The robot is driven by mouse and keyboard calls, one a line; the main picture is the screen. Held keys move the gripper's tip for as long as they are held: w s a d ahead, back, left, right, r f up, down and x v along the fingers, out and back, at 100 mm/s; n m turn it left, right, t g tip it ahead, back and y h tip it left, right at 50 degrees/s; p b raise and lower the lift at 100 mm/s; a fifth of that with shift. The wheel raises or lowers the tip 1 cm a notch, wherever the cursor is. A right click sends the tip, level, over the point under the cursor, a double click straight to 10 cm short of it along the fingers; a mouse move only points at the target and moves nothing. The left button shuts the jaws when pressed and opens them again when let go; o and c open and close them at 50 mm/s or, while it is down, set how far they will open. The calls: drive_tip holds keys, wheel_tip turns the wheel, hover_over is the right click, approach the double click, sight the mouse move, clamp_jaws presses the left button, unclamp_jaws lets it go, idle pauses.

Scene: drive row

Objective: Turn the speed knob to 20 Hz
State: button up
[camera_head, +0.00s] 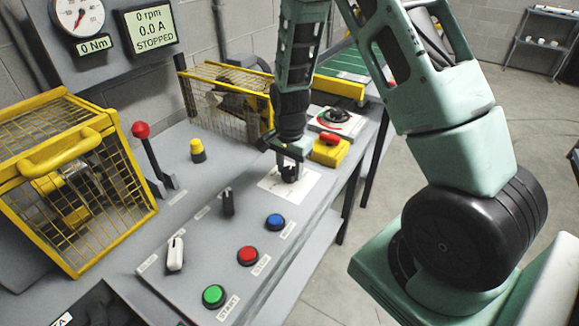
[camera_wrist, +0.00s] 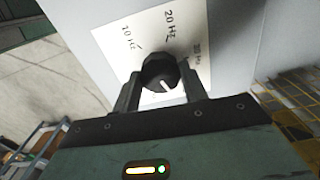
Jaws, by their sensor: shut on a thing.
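The black speed knob (camera_wrist: 158,71) stands on a white card (camera_wrist: 104,33) with handwritten marks. In the wrist view, 10 Hz is at the card's left, 20 Hz at the top and a partly readable label, apparently 30 Hz, at the right. A short white line on the knob lies on its lower side, pointing down and slightly right, away from the 20 Hz mark. My gripper (camera_wrist: 161,88) is shut on the knob, one finger on each side. In the head view my gripper (camera_head: 288,163) comes down onto the card (camera_head: 312,184) and mostly hides the knob.
Green (camera_head: 214,296), red (camera_head: 248,256) and blue (camera_head: 275,222) buttons, a black selector (camera_head: 228,201) and a white switch (camera_head: 175,254) are nearby. A yellow emergency-stop box (camera_head: 328,154) is just beyond my gripper. The display (camera_head: 152,29) reads 0 rpm, STOPPED. Yellow cages (camera_head: 123,196) stand behind.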

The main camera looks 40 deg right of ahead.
drive_tip(key=n, duration=0.7)
drive_tip(key=n+p, duration=0.1)
drive_tip(key=n, duration=0.3)
drive_tip(key=shift+r, duration=0.1)
drive_tip(key=n, duration=0.3)
drive_tip(key=shift+n+p, duration=0.3)
drive_tip(key=n+p, duration=0.2)
drive_tip(key=n, duration=0.4)
drive_tip(key=n+p, duration=0.1)
drive_tip(key=n, duration=0.4)
drive_tip(key=shift+n+p, duration=0.3)
drive_tip(key=shift+p, duration=0.1)
drive_tip(key=o, duration=1)
